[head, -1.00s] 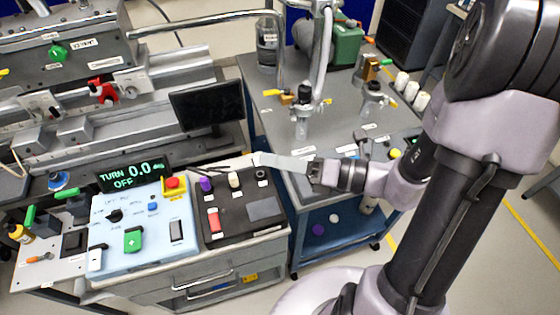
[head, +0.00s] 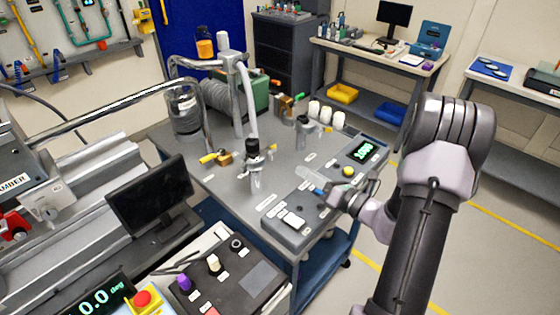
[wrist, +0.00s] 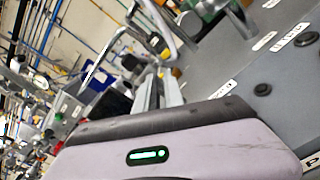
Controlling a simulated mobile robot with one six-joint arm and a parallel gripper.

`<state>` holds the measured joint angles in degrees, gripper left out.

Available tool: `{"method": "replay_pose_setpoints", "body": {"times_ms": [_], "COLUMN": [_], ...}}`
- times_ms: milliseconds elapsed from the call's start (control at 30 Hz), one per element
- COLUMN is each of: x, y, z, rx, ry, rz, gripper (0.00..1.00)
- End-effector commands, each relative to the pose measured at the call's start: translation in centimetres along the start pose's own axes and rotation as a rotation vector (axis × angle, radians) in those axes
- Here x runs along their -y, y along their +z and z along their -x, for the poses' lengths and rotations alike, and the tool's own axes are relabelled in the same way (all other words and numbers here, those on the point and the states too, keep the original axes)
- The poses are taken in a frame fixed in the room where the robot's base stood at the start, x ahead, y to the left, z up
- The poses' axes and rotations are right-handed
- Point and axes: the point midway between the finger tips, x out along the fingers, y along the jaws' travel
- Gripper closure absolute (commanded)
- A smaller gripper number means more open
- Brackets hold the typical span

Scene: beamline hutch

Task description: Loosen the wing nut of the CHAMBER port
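A CHAMBER label (head: 14,184) shows on the grey beamline housing at the left edge of the head view. I cannot make out a wing nut beside it. On the grey cart top (head: 190,180) stand two upright metal port fittings, a front one with a black top (head: 256,176) and a rear one (head: 302,133). Their small labels are too small to read, and no wing nut is clear on either. My gripper (head: 308,175) is above the cart's right side, right of the front fitting and apart from it. Its fingers also show in the wrist view (wrist: 160,92); their gap is unclear.
A yellow-handled valve (head: 215,158) and bent metal pipes stand left of the fittings. A control box with a green display (head: 365,150) lies along the cart's right edge. A black monitor (head: 150,198) and a black control panel (head: 240,290) are in front. Floor right of the cart is clear.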

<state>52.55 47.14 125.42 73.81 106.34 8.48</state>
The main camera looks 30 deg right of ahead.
Motion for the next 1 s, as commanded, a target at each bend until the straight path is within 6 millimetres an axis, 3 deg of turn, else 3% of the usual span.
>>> {"method": "replay_pose_setpoints", "body": {"times_ms": [200,400,733,800,1000], "x": [-0.1,-0.1,-0.1,-0.1,-0.1], "y": [-0.3,-0.1,0.0,0.0,0.0], "z": [-6.3,-9.5,-10.1,-10.1,-10.1], "rx": [-0.003,-0.002,0.000,-0.001,-0.001], "ry": [0.005,0.003,0.001,0.001,0.001], "rz": [0.002,0.000,-0.002,-0.002,-0.002], "gripper": [0.87,0.87,0.87,1.00,1.00]}}
